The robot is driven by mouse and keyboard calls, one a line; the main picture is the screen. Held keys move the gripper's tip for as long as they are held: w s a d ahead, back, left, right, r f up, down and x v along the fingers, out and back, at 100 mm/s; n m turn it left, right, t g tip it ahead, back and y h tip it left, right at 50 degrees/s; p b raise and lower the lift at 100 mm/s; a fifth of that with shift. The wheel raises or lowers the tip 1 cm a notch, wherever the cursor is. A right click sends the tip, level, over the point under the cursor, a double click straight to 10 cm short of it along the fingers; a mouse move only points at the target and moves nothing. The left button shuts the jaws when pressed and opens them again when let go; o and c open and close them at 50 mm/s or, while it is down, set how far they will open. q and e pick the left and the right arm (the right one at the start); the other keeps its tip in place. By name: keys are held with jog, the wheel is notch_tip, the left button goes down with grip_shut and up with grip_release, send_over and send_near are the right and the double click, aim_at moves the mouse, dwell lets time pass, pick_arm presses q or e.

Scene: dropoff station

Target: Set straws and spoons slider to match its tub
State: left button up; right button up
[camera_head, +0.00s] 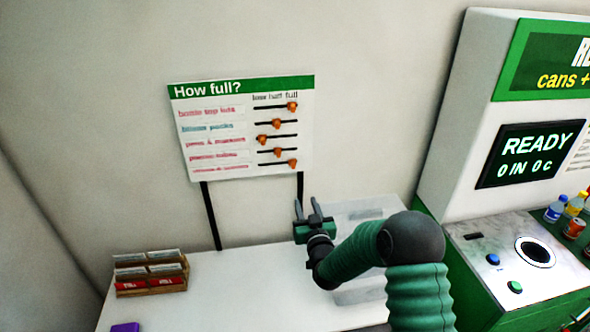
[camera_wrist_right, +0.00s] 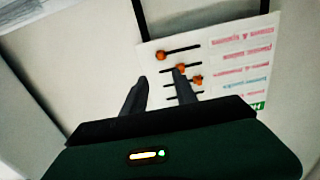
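The "How full?" board (camera_head: 240,180) stands on two black legs at the back of the table, with several orange slider knobs on black tracks. The bottom row looks like straws and spoons; its knob (camera_head: 293,163) sits near the right, "full" end. In the wrist view, upside down, that knob (camera_wrist_right: 160,55) is at the left end of its track. My right gripper (camera_head: 308,207) is open and empty, below the board's lower right. In the wrist view its fingers (camera_wrist_right: 162,75) overlap the lower rows; contact cannot be told. Clear tubs (camera_head: 365,213) are partly hidden by my right arm; their contents are unclear.
A wooden card rack (camera_head: 150,285) stands at the table's left, with a purple item (camera_head: 125,327) in front. A green and white return machine (camera_head: 490,230) with bottles and cans stands right. The white table (camera_head: 240,280) is clear in the middle.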

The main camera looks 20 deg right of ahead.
jog(key=shift+w+a+b, duration=0.15)
jog(key=shift+b, duration=0.15)
jog(key=p+v, duration=0.4)
jog(key=v, duration=1.2)
jog(key=shift+s, duration=0.4)
jog(key=shift+w+f, duration=0.1)
jog(key=shift+f, duration=0.05)
